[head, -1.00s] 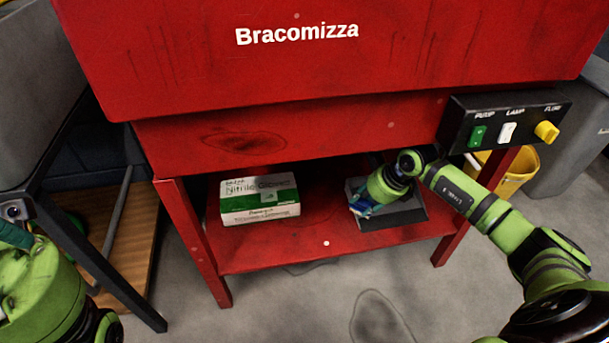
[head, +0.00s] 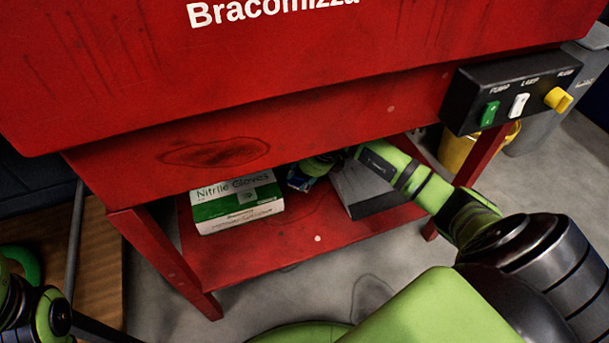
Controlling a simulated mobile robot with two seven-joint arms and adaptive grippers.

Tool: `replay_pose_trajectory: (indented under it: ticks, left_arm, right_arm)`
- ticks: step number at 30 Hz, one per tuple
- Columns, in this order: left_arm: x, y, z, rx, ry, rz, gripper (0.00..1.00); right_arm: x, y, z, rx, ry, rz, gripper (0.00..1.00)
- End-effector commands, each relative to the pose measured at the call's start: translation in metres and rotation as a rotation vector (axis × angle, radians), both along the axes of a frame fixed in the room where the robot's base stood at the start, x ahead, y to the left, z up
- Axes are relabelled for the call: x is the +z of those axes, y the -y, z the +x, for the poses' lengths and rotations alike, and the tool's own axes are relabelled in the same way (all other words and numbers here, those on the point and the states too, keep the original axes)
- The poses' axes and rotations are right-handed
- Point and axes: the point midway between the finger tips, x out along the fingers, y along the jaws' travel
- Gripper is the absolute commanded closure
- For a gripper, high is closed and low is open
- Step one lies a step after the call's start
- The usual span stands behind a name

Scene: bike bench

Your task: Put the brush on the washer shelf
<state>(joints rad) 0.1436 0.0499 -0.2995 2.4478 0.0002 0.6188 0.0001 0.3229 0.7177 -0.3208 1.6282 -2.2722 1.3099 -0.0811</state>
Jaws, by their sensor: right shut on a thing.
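The washer shelf (head: 260,258) is the red lower shelf under the red Bracomizza washer (head: 250,90). My right gripper (head: 303,179) is in the shelf space under the washer body, between the glove box and a grey tray. It is small, dark and partly hidden by the washer's front edge. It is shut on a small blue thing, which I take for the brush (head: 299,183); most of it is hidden. I cannot tell whether it touches the shelf. My left arm shows at the lower left edge; its gripper is out of view.
A green and white box of nitrile gloves (head: 237,204) stands on the shelf's left part. The shelf's front strip is clear. A control panel (head: 515,92) juts out at the right, with a yellow bucket (head: 457,152) behind.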

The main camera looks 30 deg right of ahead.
Motion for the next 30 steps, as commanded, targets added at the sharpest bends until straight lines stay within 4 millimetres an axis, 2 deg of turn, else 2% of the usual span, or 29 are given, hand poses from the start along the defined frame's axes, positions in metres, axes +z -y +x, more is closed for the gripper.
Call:
replay_pose_trajectory:
  ticks: [12,13,14,15,25,28,30]
  left_arm:
    - [0.001,0.001,-0.001,0.0,0.011,0.002,1.0]
    - [0.002,0.001,-0.001,0.0,0.013,0.002,1.0]
    - [0.002,0.001,-0.001,0.0,0.013,0.002,1.0]
    - [0.002,0.001,-0.001,0.0,0.013,0.002,1.0]
    - [0.003,0.001,-0.002,0.0,0.014,0.002,1.0]
    - [0.008,0.0,-0.003,0.0,0.019,0.001,1.0]
    - [0.001,0.0,0.002,0.0,-0.019,0.002,1.0]
  right_arm:
    - [-0.006,-0.002,0.0,0.001,0.0,0.0,0.95]
    - [-0.005,-0.002,0.0,0.001,0.0,0.0,0.55]
    - [-0.005,-0.002,0.0,0.001,0.0,0.0,0.43]
    - [-0.005,-0.002,0.0,0.001,0.0,0.0,0.38]
    - [-0.003,-0.002,0.0,0.001,0.001,0.0,0.38]
    - [0.004,-0.001,-0.002,0.0,0.001,-0.001,0.38]
    - [0.014,0.002,-0.005,0.001,0.002,-0.003,0.38]
